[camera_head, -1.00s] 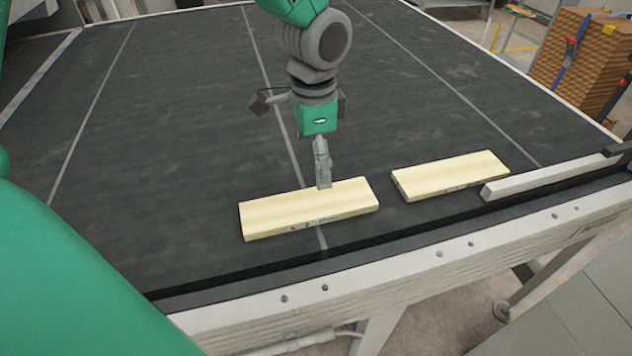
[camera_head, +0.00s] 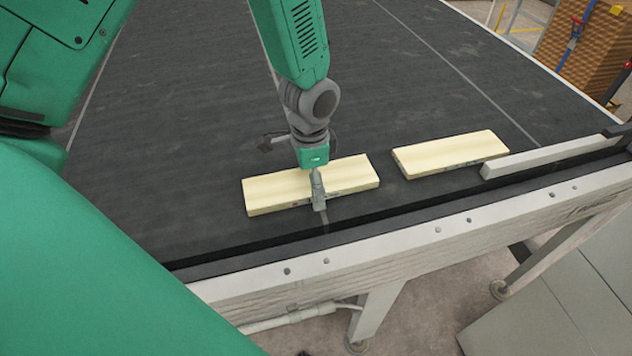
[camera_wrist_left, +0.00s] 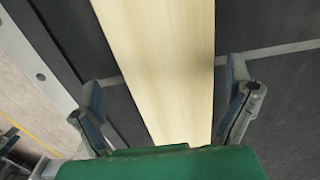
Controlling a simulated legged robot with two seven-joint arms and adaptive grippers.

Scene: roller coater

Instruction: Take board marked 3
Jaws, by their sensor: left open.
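Two pale wooden boards lie flat on the dark conveyor belt (camera_head: 200,130) near its front edge. My left gripper (camera_head: 319,203) is over the middle of the left board (camera_head: 275,190), its fingers reaching down at the board's front side. In the left wrist view, the open fingers (camera_wrist_left: 170,100) stand on either side of the same board (camera_wrist_left: 165,50), which runs between them without being gripped. The right board (camera_head: 450,154) lies apart from it. The marks on the boards' front edges are too small or covered to read. My right gripper is not in view.
A light rail (camera_head: 550,157) lies at the right along the belt, close to the right board. The white frame (camera_head: 400,245) borders the belt's front. A brown stack with straps (camera_head: 590,45) stands at the far right. The belt behind the boards is clear.

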